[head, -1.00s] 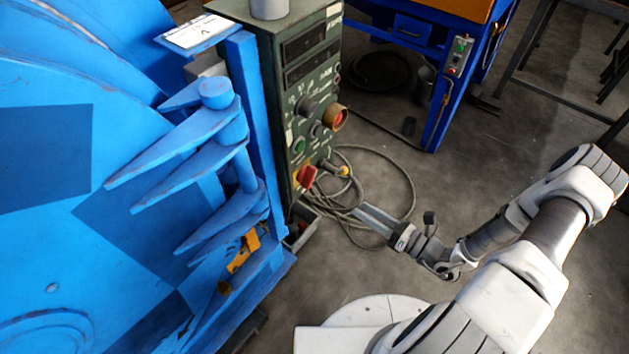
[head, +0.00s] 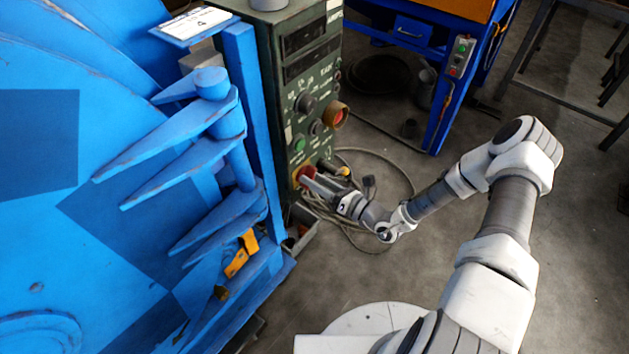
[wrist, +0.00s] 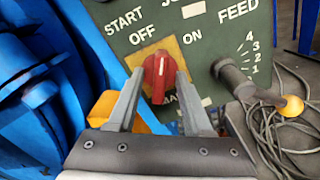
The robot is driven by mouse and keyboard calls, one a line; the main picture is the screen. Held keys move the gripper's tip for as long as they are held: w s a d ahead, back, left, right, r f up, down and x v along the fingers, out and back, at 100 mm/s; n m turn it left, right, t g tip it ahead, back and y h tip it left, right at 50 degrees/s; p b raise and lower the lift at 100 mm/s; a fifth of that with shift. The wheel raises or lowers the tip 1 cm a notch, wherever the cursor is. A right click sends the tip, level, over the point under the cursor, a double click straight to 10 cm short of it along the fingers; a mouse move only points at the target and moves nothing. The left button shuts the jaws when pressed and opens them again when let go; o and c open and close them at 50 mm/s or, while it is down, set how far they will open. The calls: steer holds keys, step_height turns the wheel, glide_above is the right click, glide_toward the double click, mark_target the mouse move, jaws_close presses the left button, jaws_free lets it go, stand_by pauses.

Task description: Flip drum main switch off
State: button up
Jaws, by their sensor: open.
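The main switch (wrist: 160,76) is a red rotary knob on a yellow plate in the wrist view, with OFF printed to its upper left and ON to its upper right. The knob stands about upright, with a white mark at its top. In the head view the switch (head: 304,174) is low on the green control cabinet (head: 270,90), partly hidden by my gripper. My gripper (wrist: 160,73) is open, its two fingers on either side of the red knob. Whether they touch it cannot be told. The gripper (head: 313,180) also shows at the panel in the head view.
The blue drum machine (head: 110,200) stands close on the left. Cables (head: 400,178) lie on the floor. A blue bench (head: 440,110) stands behind on the right.

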jaws_close()
stand_by(0.3)
steer(key=shift+r+n+p, duration=0.1)
steer(key=shift+n+p, duration=0.2)
steer(key=shift+n, duration=0.1)
steer(key=shift+n+p, duration=0.6)
steer(key=shift+n, duration=0.3)
steer(key=shift+n+p, duration=0.8)
steer(key=shift+n, duration=0.9)
jaws_free()
